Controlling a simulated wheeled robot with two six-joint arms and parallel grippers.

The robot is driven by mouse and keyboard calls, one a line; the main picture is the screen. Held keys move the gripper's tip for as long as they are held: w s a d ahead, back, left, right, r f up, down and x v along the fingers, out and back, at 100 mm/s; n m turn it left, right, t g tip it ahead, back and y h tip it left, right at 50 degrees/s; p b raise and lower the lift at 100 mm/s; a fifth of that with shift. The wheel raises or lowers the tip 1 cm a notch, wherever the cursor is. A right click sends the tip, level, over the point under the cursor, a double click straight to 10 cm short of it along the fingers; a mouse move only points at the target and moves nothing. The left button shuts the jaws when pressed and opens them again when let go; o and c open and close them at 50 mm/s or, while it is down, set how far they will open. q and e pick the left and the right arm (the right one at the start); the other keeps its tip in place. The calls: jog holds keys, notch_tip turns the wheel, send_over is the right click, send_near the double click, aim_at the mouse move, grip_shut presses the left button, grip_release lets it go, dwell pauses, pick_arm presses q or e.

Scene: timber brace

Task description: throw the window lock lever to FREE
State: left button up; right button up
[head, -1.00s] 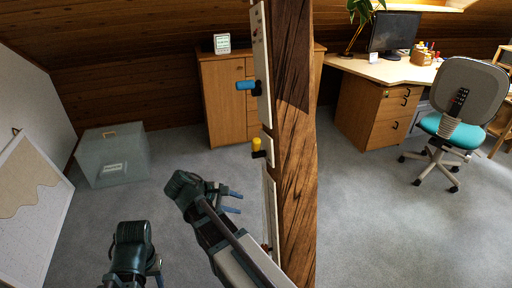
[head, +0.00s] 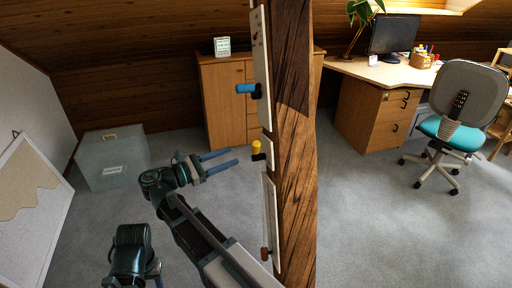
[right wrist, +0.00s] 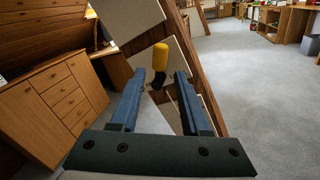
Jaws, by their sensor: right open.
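Pale panels on the timber post carry three levers. The blue-handled lever (head: 247,88) is highest and sticks out to the left. The yellow-handled lever (head: 256,147) is below it, its handle pointing up from a dark pivot. A small brown-red lever (head: 266,253) is lowest. I cannot read which one is the window lock. My right gripper (head: 236,157) is open and empty, left of the yellow lever. In the right wrist view the yellow handle (right wrist: 160,57) shows ahead, between the finger lines and apart from them. My left gripper (head: 156,272) is low at the left, mostly hidden.
The timber post (head: 293,150) stands upright close in front. A wooden cabinet (head: 222,105) stands behind it, and a translucent box (head: 112,165) is on the floor at left. A desk (head: 365,95) and a chair (head: 455,120) are at right. Carpet between is clear.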

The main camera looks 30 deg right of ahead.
aim_at(253, 148)
jog(key=d, duration=1)
jog(key=shift+w+d, duration=0.2)
jog(key=shift+d, duration=0.2)
grip_shut()
dwell(0.9)
